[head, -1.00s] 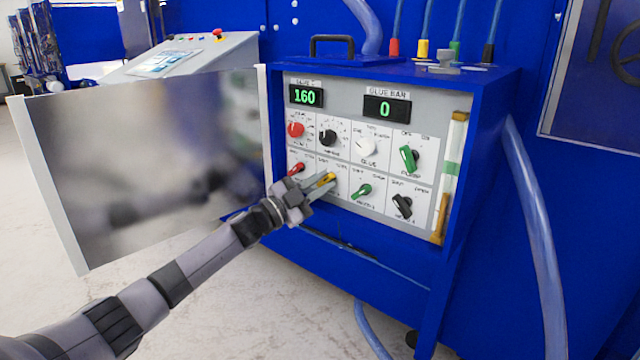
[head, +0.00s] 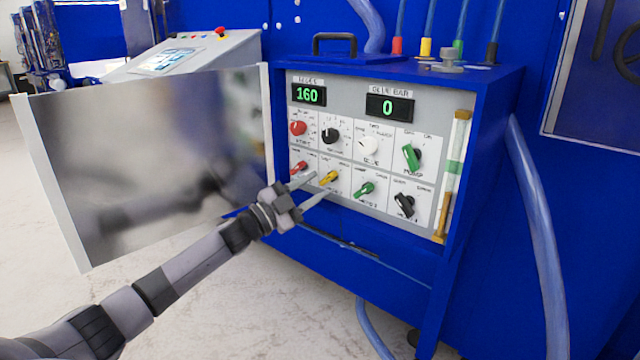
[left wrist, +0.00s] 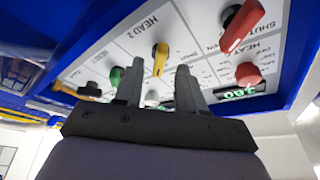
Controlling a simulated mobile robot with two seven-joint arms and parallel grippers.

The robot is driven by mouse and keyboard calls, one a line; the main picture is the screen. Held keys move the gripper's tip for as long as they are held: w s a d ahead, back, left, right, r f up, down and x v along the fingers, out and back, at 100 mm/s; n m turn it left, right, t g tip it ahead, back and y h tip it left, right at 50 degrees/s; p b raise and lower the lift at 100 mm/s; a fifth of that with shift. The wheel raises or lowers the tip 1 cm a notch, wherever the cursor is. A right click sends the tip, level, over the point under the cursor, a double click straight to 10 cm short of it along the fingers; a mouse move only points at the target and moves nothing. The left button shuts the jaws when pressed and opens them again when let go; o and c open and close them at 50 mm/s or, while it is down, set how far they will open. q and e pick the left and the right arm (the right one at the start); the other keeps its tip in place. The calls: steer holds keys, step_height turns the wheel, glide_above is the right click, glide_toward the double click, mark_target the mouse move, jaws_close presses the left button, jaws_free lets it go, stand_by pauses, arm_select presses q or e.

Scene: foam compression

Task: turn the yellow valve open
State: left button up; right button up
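The yellow valve (head: 329,177) is in the lower row of the control panel, between a red valve (head: 298,167) and a green one (head: 364,189). Its handle slants up to the right in the head view, much like the red and green handles beside it. My left gripper (head: 318,186) is open and empty just in front of the yellow valve. In the left wrist view, the yellow valve (left wrist: 160,58) shows beyond and between the spread fingertips (left wrist: 158,68), apparently clear of both. My right gripper is not in view.
The panel's open metal door (head: 150,160) stands to the left of my arm. A black valve (head: 404,205) is at the lower right; knobs and a green switch (head: 411,158) are above. The displays (head: 389,107) read 160 and 0. A blue hose (head: 535,220) hangs at right.

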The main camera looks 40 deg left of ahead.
arm_select(q)
steer(key=shift+v, duration=2.1)
steer(key=s+d+f+n+g+y, duration=0.3)
steer(key=s+d+f+n, duration=0.2)
steer(key=s+d+f, duration=0.6)
steer(key=s+d+f+n+g+y, duration=0.25)
steer(key=s+d+f+n, duration=0.4)
steer(key=f, duration=0.85)
steer(key=s+d+f+g, duration=0.2)
steer(key=s+d+g, duration=0.3)
steer(key=s, duration=0.5)
step_height(320, 180, up, 12)
steer(key=t+p, duration=0.1)
steer(key=p, duration=1.3)
steer(key=shift+a+f+p, duration=0.2)
steer(key=shift+p, duration=0.1)
steer(key=shift+s+f, duration=0.1)
